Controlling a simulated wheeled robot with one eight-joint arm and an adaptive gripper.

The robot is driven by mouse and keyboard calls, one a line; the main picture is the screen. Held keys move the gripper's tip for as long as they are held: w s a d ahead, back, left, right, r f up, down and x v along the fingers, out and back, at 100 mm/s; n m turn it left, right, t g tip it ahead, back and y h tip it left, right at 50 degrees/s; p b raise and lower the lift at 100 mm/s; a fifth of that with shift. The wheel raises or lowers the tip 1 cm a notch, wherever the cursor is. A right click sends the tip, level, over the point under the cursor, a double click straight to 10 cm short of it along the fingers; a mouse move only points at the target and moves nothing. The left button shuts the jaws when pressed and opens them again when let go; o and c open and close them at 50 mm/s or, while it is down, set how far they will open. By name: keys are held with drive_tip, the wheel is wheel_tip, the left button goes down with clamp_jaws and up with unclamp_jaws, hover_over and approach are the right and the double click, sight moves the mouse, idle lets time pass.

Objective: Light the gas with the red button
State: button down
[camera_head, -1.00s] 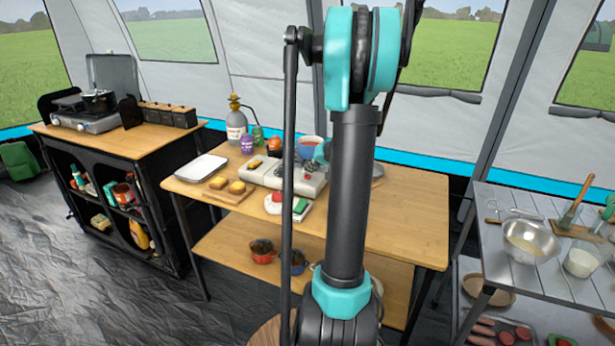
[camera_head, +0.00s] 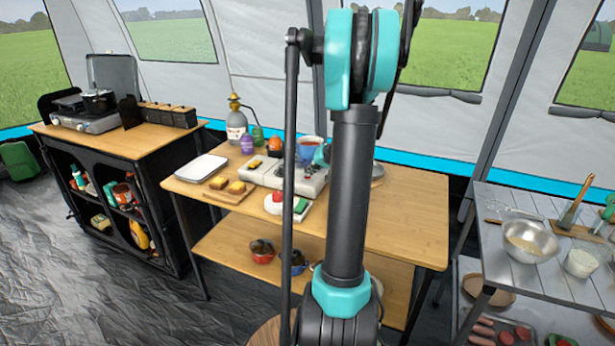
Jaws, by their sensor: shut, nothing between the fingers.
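A pale two-part gas stove (camera_head: 262,176) stands on the middle wooden table. A small reddish spot (camera_head: 309,169) shows on its right part, too small to tell surely as the red button. My gripper (camera_head: 300,160) is shut and empty, over the right part of the stove. It is mostly hidden behind my own upright arm and thin rod, with a bit of teal showing beside them. I cannot tell whether its fingertips touch the stove.
A white tray (camera_head: 201,168), a board with bread (camera_head: 228,191), a gas bottle (camera_head: 236,124), a purple jar (camera_head: 247,144), and a blue bowl (camera_head: 309,146) surround the stove. A plate with red and green food (camera_head: 287,209) lies in front. The table's right side (camera_head: 410,215) is clear.

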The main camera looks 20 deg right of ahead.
sight(309, 177)
idle(0.5)
drive_tip(key=shift+r, duration=0.85)
drive_tip(key=shift+r, duration=2.55)
